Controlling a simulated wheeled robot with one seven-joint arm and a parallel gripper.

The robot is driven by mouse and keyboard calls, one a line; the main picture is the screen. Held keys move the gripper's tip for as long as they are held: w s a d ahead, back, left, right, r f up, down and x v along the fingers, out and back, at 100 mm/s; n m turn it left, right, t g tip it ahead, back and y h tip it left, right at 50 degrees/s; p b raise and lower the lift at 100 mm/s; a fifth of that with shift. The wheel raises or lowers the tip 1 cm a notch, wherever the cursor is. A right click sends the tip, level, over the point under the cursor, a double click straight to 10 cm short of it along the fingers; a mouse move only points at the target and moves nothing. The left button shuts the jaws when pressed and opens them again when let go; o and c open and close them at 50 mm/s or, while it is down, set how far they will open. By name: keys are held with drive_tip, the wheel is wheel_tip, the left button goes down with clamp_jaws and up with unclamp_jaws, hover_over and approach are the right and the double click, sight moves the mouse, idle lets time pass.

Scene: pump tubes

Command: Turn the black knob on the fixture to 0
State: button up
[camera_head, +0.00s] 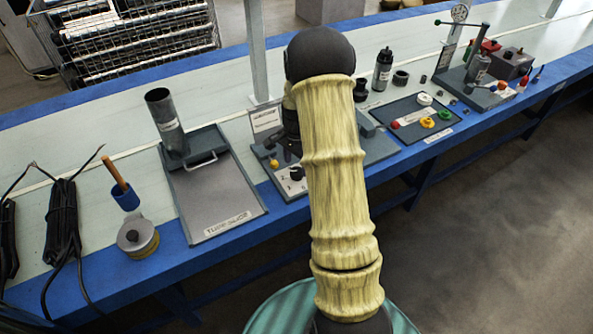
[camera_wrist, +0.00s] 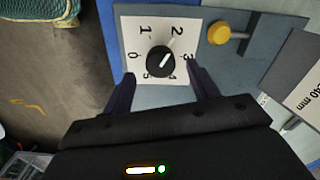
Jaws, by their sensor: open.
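The black knob (camera_wrist: 160,61) sits on a white dial plate (camera_wrist: 133,35) numbered from 0 upward. Its white line runs up and to the right, roughly toward the 2; the 0 is at the dial's left. My gripper (camera_wrist: 160,72) is open, with one dark finger on each side of the dial's lower part. The fingertips look apart from the knob; their height above it is hard to tell. In the head view the knob (camera_head: 297,173) shows small beside my arm, which hides part of the fixture (camera_head: 378,148).
A yellow knob (camera_wrist: 218,32) on a stem is right of the dial. In the head view, a grey tray (camera_head: 220,197) with a dark cylinder (camera_head: 165,122) stands to the left. A dark tray (camera_head: 409,111) with coloured parts lies to the right. The blue bench edge runs along the front.

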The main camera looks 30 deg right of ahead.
sight(297, 171)
wheel_tip(297, 171, down, 3)
drive_tip(key=shift+f, duration=0.2)
drive_tip(key=c, duration=1)
